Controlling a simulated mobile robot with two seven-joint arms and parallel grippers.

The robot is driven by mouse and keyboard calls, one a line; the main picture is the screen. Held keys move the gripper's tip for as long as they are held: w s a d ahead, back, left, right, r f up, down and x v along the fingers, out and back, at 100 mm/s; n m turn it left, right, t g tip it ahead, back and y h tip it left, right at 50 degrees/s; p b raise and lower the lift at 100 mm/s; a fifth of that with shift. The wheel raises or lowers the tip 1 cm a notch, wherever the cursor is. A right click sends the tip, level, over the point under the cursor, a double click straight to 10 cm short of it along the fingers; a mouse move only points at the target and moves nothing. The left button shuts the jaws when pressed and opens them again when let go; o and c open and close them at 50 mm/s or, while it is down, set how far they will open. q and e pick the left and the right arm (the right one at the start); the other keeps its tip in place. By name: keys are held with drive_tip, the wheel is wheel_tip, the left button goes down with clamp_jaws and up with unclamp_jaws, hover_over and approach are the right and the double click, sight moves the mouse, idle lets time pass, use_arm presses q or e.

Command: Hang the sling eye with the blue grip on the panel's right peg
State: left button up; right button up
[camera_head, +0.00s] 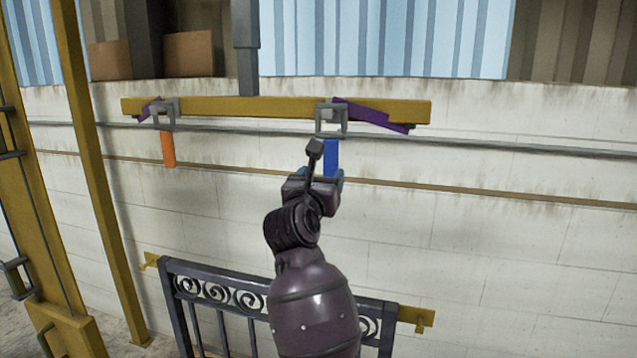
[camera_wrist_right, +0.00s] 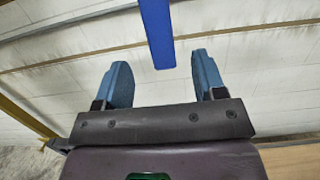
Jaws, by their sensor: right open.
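The blue grip (camera_head: 331,157) hangs below a grey square sling eye (camera_head: 331,119) on the right part of a yellow beam. My right gripper (camera_head: 325,176) is just below the blue grip. In the right wrist view the open blue fingers (camera_wrist_right: 160,82) stand either side of the line of the blue grip (camera_wrist_right: 157,35), whose lower end is at about fingertip level; nothing is held. The panel (camera_head: 235,300) is a dark gate with scrollwork, below. Its right peg (camera_head: 417,316) is yellow with a hooked end; its left peg (camera_head: 150,261) is similar. My left gripper is not in view.
The yellow beam (camera_head: 230,108) hangs from a grey post (camera_head: 247,60). A second eye (camera_head: 163,113) with an orange grip (camera_head: 168,149) hangs at its left. Purple straps (camera_head: 372,115) lie at both eyes. Yellow posts (camera_head: 95,180) stand at left. A pale wall is behind.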

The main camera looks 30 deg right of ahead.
sight(329, 157)
drive_tip(key=shift+x, duration=1.1)
drive_tip(key=shift+p+x, duration=0.6)
drive_tip(key=shift+x, duration=1.6)
drive_tip(key=shift+d, duration=0.1)
drive_tip(key=c, duration=1.1)
drive_tip(key=shift+r, duration=0.3)
drive_tip(key=shift+r+p, duration=0.3)
drive_tip(key=shift+p, duration=0.25)
drive_tip(key=shift+r+p, duration=0.3)
